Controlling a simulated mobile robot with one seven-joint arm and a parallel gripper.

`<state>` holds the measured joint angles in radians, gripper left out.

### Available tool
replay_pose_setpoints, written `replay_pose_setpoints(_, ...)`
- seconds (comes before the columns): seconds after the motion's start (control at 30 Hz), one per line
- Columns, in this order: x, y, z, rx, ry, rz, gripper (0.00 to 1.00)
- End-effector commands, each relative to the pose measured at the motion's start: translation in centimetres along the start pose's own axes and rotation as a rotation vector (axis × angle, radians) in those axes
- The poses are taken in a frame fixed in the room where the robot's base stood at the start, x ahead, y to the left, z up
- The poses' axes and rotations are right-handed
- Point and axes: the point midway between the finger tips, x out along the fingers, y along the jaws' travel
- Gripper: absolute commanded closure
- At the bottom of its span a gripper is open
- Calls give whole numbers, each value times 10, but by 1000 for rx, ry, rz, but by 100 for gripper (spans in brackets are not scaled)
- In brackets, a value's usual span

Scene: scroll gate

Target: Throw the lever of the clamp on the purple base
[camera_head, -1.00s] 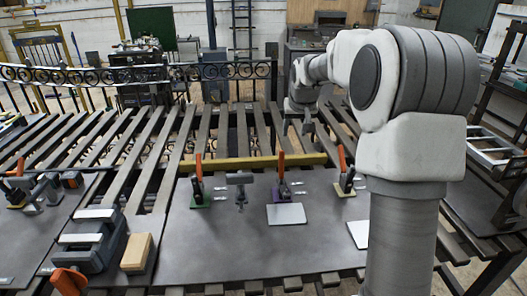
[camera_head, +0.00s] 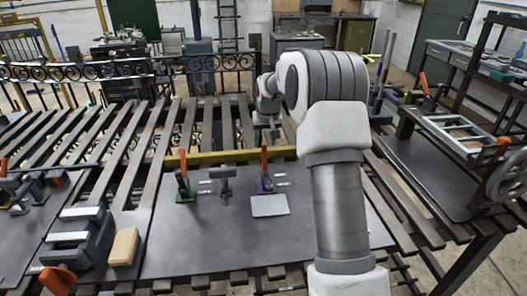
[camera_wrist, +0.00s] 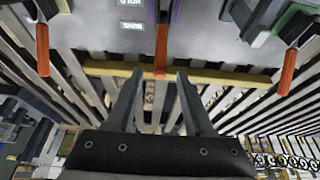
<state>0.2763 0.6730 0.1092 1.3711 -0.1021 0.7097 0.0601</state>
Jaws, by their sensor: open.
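The clamp on the purple base (camera_head: 266,184) stands on the dark plate, left of my arm in the head view. Its orange lever (camera_head: 264,158) points up. In the wrist view this lever (camera_wrist: 162,48) hangs at the middle, its end close to the gap between my fingertips, and a bit of purple base (camera_wrist: 176,12) shows at the top. My gripper (camera_wrist: 158,76) is open and empty. In the head view it is small, beyond the clamp (camera_head: 274,135). I cannot tell if it touches the lever.
A green-based clamp (camera_head: 184,188) with an orange lever stands left of it, with a grey post (camera_head: 225,185) between. A white pad (camera_head: 270,205) lies in front. A yellow bar (camera_head: 225,155) runs behind. Another orange lever (camera_wrist: 42,50) shows left in the wrist view.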

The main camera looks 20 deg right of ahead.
Motion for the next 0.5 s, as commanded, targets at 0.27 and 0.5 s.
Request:
replay_pose_setpoints(0.27,51,0,0,0,-1,0,48)
replay_pose_setpoints(0.5,67,0,0,0,0,0,48)
